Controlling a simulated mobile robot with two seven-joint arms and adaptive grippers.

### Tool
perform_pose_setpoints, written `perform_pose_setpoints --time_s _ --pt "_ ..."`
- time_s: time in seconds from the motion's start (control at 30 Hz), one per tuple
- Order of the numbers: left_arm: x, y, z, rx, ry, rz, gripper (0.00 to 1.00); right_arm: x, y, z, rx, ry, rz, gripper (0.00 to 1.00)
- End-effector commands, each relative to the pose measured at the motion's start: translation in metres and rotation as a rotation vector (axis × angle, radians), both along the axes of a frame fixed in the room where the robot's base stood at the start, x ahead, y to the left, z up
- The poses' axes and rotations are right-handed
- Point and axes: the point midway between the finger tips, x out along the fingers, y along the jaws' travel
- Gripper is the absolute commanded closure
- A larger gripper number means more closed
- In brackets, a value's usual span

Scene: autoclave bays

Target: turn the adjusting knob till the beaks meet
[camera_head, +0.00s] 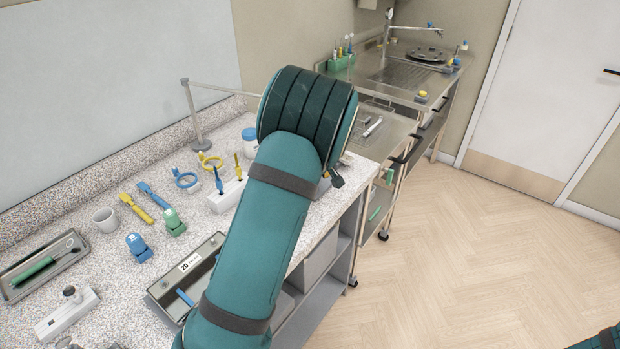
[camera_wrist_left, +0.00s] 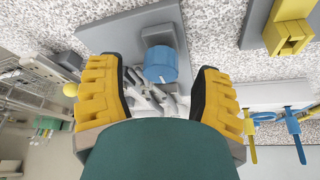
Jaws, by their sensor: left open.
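A blue knob (camera_wrist_left: 160,64) on a grey block (camera_wrist_left: 158,34) shows in the left wrist view, above a grey base plate (camera_wrist_left: 112,32). My left gripper (camera_wrist_left: 158,84) is open, with one yellow-and-black finger on each side of the picture and the knob between and slightly beyond the tips. I see no clear contact. Silvery metal parts (camera_wrist_left: 150,98) lie below the knob; whether they are the beaks, and whether they meet, I cannot tell. In the head view my left arm covers the gripper and most of this fixture. My right gripper is not in view.
A steel sink bench (camera_head: 400,72) stands behind. The floor at right is clear.

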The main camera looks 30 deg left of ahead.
Motion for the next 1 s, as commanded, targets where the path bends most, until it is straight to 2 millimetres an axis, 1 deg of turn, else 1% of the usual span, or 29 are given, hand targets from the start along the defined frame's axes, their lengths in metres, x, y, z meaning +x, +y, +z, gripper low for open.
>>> perform_pose_setpoints --time_s 0.3,0.5,0.6,0.7,1.0 --pt "-0.011 -0.022 0.059 -0.001 -0.004 -0.002 0.34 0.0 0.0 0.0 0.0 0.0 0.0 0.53" --pt "-0.018 -0.031 0.087 0.0 -0.001 0.0 0.34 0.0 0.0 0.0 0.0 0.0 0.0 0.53" --pt "-0.02 -0.035 0.096 -0.001 -0.001 0.001 0.34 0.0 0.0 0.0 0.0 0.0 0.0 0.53" --pt "-0.022 -0.035 0.1 -0.001 0.001 0.001 0.34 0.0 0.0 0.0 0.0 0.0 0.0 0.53" --pt "-0.022 -0.036 0.101 0.0 0.002 0.002 0.34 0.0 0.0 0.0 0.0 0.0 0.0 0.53"
